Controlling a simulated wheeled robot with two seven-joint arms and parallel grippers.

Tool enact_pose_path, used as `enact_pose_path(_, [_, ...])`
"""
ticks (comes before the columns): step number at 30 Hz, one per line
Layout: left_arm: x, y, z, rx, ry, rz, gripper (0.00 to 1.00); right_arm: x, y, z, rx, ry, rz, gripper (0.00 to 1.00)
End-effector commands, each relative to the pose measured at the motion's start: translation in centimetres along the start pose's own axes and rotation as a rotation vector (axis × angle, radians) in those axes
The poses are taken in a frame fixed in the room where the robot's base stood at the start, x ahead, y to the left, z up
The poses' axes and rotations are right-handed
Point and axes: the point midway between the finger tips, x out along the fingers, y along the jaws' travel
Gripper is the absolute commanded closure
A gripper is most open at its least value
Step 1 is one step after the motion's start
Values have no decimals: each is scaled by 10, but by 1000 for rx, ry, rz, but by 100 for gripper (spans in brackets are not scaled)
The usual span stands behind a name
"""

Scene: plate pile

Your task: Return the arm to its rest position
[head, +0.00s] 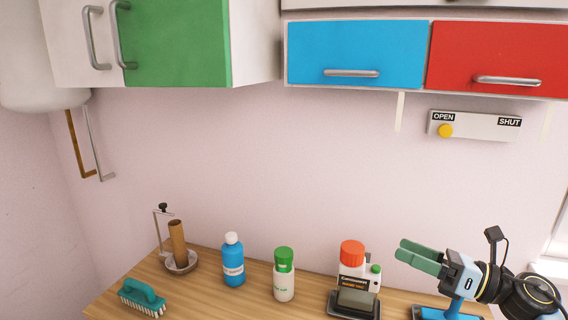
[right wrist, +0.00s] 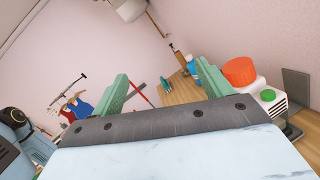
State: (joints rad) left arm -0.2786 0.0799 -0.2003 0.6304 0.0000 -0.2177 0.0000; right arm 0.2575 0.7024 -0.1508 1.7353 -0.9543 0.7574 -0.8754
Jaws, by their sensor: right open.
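My right arm comes in from the right edge of the head view. Its gripper (head: 402,249) has green fingers that point left, and it hangs above the right end of the counter. The fingers are apart with nothing between them. In the right wrist view the two green fingers of the gripper (right wrist: 163,82) are spread wide and empty. The gripper is to the right of the white bottle with the red cap (head: 352,265) and does not appear to touch it. That bottle also shows in the right wrist view (right wrist: 265,87). My left gripper is not in view.
The wooden counter (head: 205,292) holds a teal brush (head: 142,297), a paper roll stand (head: 180,262), a blue bottle (head: 233,262) and a green-capped bottle (head: 284,280). Cabinets with green (head: 175,42), blue (head: 355,50) and red (head: 500,58) fronts hang above.

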Motion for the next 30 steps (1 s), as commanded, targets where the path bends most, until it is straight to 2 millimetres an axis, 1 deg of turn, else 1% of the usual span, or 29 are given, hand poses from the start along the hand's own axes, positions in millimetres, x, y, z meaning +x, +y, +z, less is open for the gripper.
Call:
enact_pose_path(2, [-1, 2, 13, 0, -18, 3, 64, 6, 4, -2, 154, -133, -45, 22])
enact_pose_path(5, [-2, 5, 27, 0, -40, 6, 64, 4, 1, -3, 377, -312, -123, 22])
enact_pose_path(8, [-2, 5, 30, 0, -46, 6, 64, -5, -6, -10, 613, -482, -210, 22])
enact_pose_path(11, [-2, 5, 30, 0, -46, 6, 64, -21, -15, -27, 860, -643, -309, 22])
enact_pose_path(14, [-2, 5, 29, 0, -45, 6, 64, -41, -22, -54, 1107, -794, -424, 22])
enact_pose_path(17, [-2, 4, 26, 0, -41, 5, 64, -63, -23, -90, 1355, -937, -555, 22])
enact_pose_path(18, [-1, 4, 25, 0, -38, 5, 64, -72, -22, -107, 1452, -991, -611, 22])
enact_pose_path(20, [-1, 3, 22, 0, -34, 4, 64, -86, -16, -134, 1595, -1069, -704, 22])
enact_pose_path(21, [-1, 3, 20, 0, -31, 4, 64, -95, -10, -152, 1688, -1119, -769, 22])
enact_pose_path(23, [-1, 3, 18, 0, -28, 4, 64, -108, 2, -180, 1822, -1189, -872, 22])
enact_pose_path(24, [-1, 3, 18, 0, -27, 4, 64, -117, 12, -198, 1901, -1231, -943, 22])
enact_pose_path(27, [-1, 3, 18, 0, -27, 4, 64, -133, 38, -234, 2061, -1314, -1105, 22])
enact_pose_path(29, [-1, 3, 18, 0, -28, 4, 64, -140, 53, -251, 2133, -1352, -1193, 22])
enact_pose_path(30, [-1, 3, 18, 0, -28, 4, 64, -145, 64, -262, 2177, -1373, -1250, 22])
